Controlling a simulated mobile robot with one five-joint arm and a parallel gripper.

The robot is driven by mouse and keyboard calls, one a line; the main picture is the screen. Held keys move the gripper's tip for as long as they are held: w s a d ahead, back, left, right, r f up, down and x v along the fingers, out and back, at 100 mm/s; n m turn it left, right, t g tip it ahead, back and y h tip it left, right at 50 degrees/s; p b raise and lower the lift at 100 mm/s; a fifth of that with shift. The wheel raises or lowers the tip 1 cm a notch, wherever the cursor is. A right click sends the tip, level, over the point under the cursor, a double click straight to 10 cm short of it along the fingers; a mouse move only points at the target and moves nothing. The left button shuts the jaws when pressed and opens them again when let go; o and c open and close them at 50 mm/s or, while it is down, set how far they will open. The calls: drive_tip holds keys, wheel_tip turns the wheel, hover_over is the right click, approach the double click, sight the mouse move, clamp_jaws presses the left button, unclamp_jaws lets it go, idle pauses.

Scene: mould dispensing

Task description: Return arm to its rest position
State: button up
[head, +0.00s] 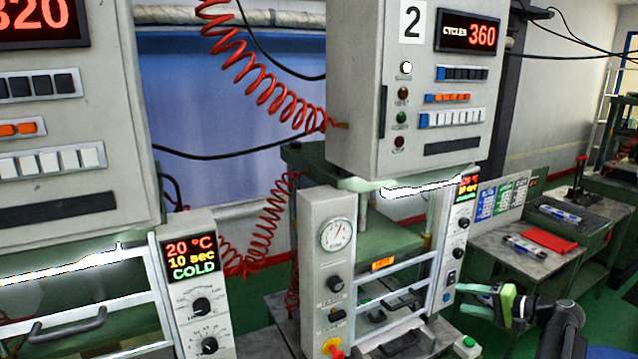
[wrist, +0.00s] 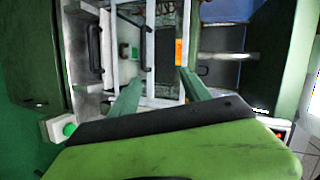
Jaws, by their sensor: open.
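My gripper (head: 478,302) is at the lower right of the head view, with its green and black body in front of the right side of the press marked 2. In the wrist view my gripper (wrist: 160,84) shows two green fingers spread apart, with nothing between them. Beyond the fingers is the metal frame (wrist: 124,45) of a press door, with a dark handle (wrist: 95,48) to the left. No held object shows. My forearm is partly cut off at the lower right of the head view.
The press 2 control box (head: 405,90) and its gauge column (head: 327,270) stand close left of my arm. Another press with a COLD display (head: 190,257) is at far left. A bench (head: 515,262) with a red cloth (head: 548,240) stands behind right. Green floor shows around it.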

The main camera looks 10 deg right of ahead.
drive_tip(key=w+a+f+n+g+b, duration=0.1)
drive_tip(key=a+f+n+g, duration=0.15)
drive_tip(key=a+f, duration=0.45)
drive_tip(key=w+a+f+n+g, duration=0.1)
drive_tip(key=a+f+g, duration=0.15)
drive_tip(key=a, duration=0.85)
drive_tip(key=w+a+f+n+g+b, duration=0.1)
drive_tip(key=a+f+n+g, duration=0.2)
drive_tip(key=a, duration=0.6)
drive_tip(key=s+a+f+n+g+h, duration=0.2)
drive_tip(key=a+f+h, duration=0.1)
drive_tip(key=a, duration=0.4)
drive_tip(key=s+a+f+n+g+h+b, duration=0.1)
drive_tip(key=s+a+f+g+h, duration=0.1)
drive_tip(key=a, duration=0.5)
wheel_tip(320, 180, down, 2)
drive_tip(key=shift+s+f+n+h, duration=0.1)
drive_tip(key=shift+s+n+h, duration=0.25)
drive_tip(key=shift+s+h, duration=0.5)
drive_tip(key=shift+w+a, duration=0.1)
drive_tip(key=shift+w, duration=0.1)
